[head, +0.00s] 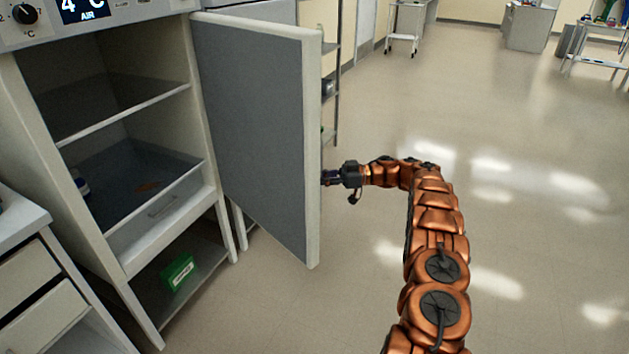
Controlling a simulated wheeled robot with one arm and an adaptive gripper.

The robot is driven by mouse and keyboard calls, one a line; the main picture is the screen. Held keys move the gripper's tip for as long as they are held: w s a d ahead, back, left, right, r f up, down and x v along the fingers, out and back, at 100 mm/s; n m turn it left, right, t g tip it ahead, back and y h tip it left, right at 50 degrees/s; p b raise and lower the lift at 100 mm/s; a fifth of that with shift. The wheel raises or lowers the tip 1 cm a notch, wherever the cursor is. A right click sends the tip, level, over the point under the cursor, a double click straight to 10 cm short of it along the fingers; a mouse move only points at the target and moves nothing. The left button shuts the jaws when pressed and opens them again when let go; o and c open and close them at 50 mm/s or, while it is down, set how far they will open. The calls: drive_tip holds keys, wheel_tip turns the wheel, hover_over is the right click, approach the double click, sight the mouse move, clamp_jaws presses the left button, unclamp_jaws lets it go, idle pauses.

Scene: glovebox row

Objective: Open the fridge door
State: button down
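The fridge door (262,120) stands swung wide open on its right-hand hinge side, its grey inner panel facing left. The fridge (120,232) is at the left with its inside exposed: a shelf (115,114) and a clear drawer (165,205) show. My gripper (325,177) is at the door's free right edge, on its outer side. Its fingertips are partly hidden by the door edge. I cannot tell whether the fingers touch the door or are open or shut.
A green box (178,271) lies on the open shelf below the fridge. A white drawer cabinet (35,290) stands at the lower left. Shelving (335,75) stands behind the door. A cart (403,28) is far back. The floor on the right is clear.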

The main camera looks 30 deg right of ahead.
drive_tip(key=shift+w+d+r, duration=0.1)
drive_tip(key=shift+d, duration=0.1)
idle(0.5)
drive_tip(key=c, duration=1.1)
unclamp_jaws()
wheel_tip(320, 180, up, 10)
